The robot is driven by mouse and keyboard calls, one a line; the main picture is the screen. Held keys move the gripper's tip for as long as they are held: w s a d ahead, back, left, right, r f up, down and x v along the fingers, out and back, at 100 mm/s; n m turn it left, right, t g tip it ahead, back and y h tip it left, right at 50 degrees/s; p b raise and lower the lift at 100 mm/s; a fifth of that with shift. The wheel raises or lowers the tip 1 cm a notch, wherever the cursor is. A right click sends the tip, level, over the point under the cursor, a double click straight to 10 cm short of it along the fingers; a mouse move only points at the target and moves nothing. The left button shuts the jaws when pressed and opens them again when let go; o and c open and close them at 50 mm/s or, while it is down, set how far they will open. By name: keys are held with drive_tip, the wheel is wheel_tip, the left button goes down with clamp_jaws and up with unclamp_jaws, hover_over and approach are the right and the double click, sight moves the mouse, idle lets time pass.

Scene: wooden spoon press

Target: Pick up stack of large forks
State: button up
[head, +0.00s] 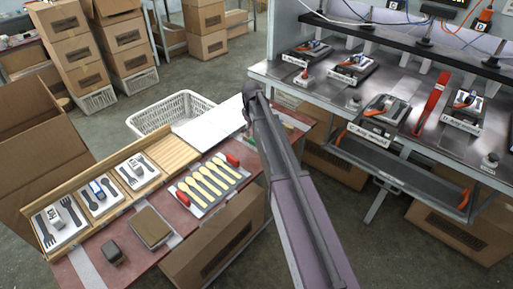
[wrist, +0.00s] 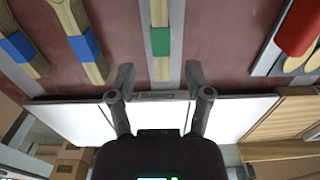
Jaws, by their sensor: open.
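In the wrist view, a wooden bundle with a green band (wrist: 160,41) lies on a light strip on the dark red table. Its near end points at my gripper (wrist: 159,76), which is open and empty, with one fingertip to each side of that end. Two wooden bundles with blue bands (wrist: 84,46) (wrist: 18,46) lie to the left. The bundles' far ends are cut off, so I cannot tell which are large forks. In the head view, my arm hides my gripper and most of this area.
A wooden tray (head: 41,236) has compartments with fork-marked white cards. Spoons (head: 212,181) with red-handled pieces lie on a mat. A white panel (head: 214,121) borders the table; it shows below the bundles in the wrist view (wrist: 75,118). A metal workbench (head: 335,101) stands right.

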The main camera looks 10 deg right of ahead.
sight(252, 139)
drive_tip(key=shift+f, duration=0.1)
drive_tip(key=shift+s+f+b, duration=0.15)
drive_tip(key=shift+f+b, duration=2.4)
drive_tip(key=shift+b, duration=0.05)
clamp_jaws()
